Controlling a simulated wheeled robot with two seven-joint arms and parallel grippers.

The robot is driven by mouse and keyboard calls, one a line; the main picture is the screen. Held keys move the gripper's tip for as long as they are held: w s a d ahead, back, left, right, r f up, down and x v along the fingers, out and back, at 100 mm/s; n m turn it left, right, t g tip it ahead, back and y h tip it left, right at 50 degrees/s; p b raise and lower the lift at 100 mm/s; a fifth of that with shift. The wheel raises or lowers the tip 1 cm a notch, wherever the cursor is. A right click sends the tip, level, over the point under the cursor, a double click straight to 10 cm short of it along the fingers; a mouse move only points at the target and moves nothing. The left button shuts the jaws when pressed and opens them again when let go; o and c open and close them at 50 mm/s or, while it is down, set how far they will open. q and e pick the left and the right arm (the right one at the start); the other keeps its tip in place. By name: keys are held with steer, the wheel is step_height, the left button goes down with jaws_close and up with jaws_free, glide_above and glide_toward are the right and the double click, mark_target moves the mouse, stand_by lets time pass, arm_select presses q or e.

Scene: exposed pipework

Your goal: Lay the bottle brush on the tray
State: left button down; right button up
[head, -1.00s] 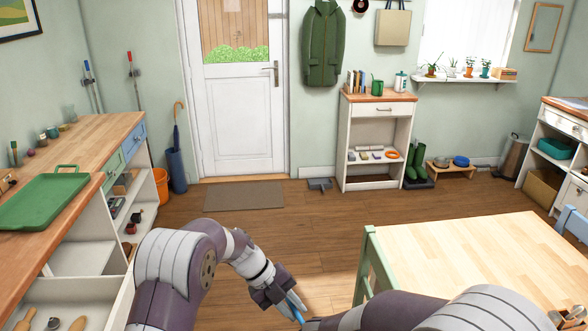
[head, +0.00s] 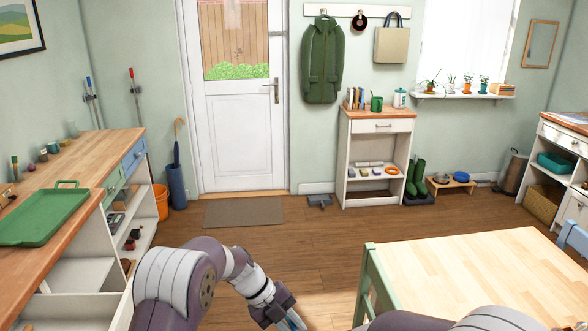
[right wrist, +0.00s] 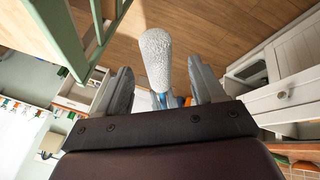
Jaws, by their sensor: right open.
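The green tray (head: 45,218) lies on the wooden top of the left counter, empty. My left gripper (head: 290,320) is low in the head view, with a light blue piece at its fingers, cut off by the picture's bottom edge. The bottle brush (right wrist: 156,58) shows in the right wrist view as a white bristly head with a bit of blue below it. It is up in the air, apparently held by my left gripper, whose grip is mostly hidden. My right gripper (right wrist: 160,75) is open, its fingers on either side of the brush and apart from it.
The left counter (head: 88,155) has open shelves below and small jars at its back. A pale wooden table (head: 470,270) with a green chair (head: 369,285) stands at the right. The floor between them is clear.

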mark_target(292, 325)
steer(key=d+v, duration=0.2)
steer(key=v, duration=0.6)
steer(key=s+d+f+m+g, duration=0.2)
steer(key=s+d+m, duration=0.15)
steer(key=d, duration=0.25)
steer(key=s+d+f+m+g, duration=0.2)
steer(key=d+m, duration=0.2)
steer(key=d, duration=0.2)
steer(key=w+a+r+n+t+h, duration=0.1)
steer(key=w+a+r+n+t, duration=0.1)
steer(key=w+a+n, duration=0.3)
steer(key=a+r+n+t+y, duration=0.1)
steer(key=a+r+n+t, duration=0.15)
steer(key=a, duration=0.65)
steer(key=shift+g, duration=0.25)
steer(key=x, duration=1.2)
steer(key=shift+w+f, duration=0.1)
arm_select(q)
steer(key=v, duration=0.4)
steer(key=shift+a+r, duration=0.2)
steer(key=shift+r, duration=0.05)
